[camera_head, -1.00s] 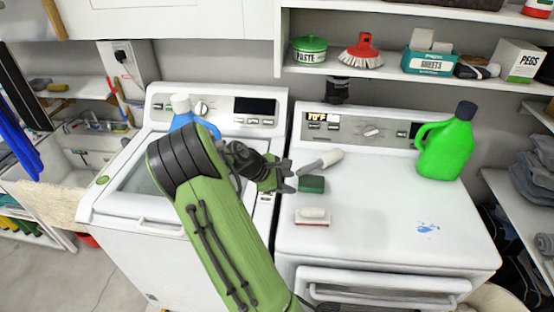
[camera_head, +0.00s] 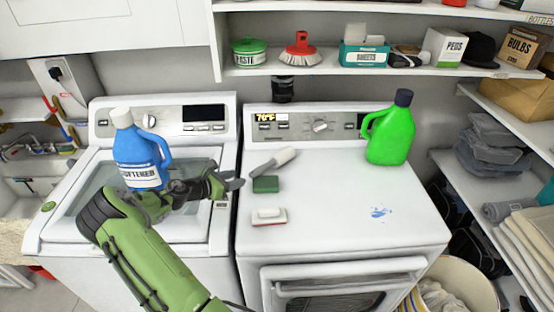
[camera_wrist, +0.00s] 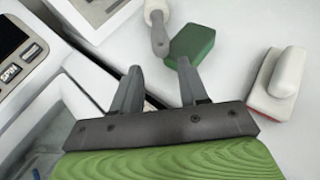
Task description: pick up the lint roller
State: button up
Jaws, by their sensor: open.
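The lint roller (camera_head: 273,161), with a white roll and a grey handle, lies on top of the dryer (camera_head: 330,205) near its left edge. Its handle points toward my gripper. In the wrist view the lint roller (camera_wrist: 157,25) shows at the top, partly cut off, beyond the fingertips. My gripper (camera_head: 232,181) is open and empty, just left of the roller at the gap between the two machines. Its two fingers show in the wrist view (camera_wrist: 160,75), apart, with nothing between them.
A green sponge (camera_head: 265,184) lies just in front of the roller, close to my right finger. A red-and-white brush (camera_head: 269,216) sits nearer the front. A blue softener bottle (camera_head: 140,155) stands on the washer behind my arm. A green jug (camera_head: 391,132) stands at the dryer's back right.

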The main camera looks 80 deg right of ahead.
aim_at(251, 175)
jog(key=x, duration=0.7)
jog(key=shift+s+d+f, duration=0.1)
jog(key=shift+s+d, duration=0.15)
jog(key=shift+a+f, duration=0.15)
grip_shut()
